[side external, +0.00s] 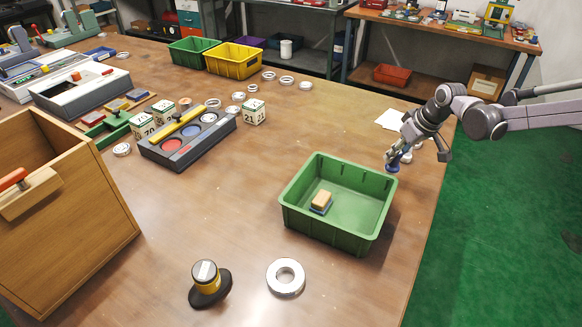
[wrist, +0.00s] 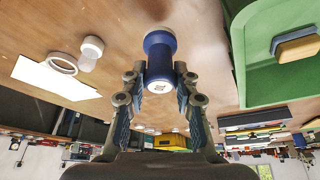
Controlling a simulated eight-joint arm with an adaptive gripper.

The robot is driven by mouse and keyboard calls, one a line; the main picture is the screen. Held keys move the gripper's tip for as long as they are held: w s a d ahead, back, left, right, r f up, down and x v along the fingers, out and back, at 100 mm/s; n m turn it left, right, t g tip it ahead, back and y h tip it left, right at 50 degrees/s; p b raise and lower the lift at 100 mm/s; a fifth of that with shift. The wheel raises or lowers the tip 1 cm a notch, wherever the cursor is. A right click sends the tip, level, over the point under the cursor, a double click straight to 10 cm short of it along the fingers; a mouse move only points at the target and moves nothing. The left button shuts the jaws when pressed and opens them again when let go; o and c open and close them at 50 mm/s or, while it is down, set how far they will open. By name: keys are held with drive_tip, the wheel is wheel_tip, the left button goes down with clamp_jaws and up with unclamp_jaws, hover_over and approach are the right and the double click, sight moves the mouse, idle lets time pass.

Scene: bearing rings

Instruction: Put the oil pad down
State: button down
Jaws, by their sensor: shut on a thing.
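In the side view my gripper (side external: 394,158) holds the blue piece (side external: 392,167) near the table's right edge, just beyond the far right corner of the green bin (side external: 296,218). I cannot tell whether the blue piece touches the table. My fingers partly hide it.
A tan block on a blue base (side external: 321,201) lies in the bin. White paper (side external: 388,119) lies behind my gripper; a white ring (wrist: 62,63) is near it in the wrist view.

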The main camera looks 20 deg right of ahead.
sight(393, 165)
drive_tip(key=shift+f, duration=2)
drive_tip(key=shift+f, duration=0.15)
drive_tip(key=c, duration=1)
unclamp_jaws()
drive_tip(key=v, duration=1.2)
drive_tip(key=s+d+r+m+t, duration=0.1)
drive_tip(key=s, duration=0.7)
drive_tip(key=s+r+m+t, duration=0.1)
drive_tip(key=s, duration=0.7)
drive_tip(key=s+d+r+m+h, duration=0.1)
drive_tip(key=s, duration=0.7)
drive_tip(key=shift+s+d+r+t, duration=0.1)
drive_tip(key=shift+d+r+t, duration=0.05)
drive_tip(key=shift+d+t, duration=0.2)
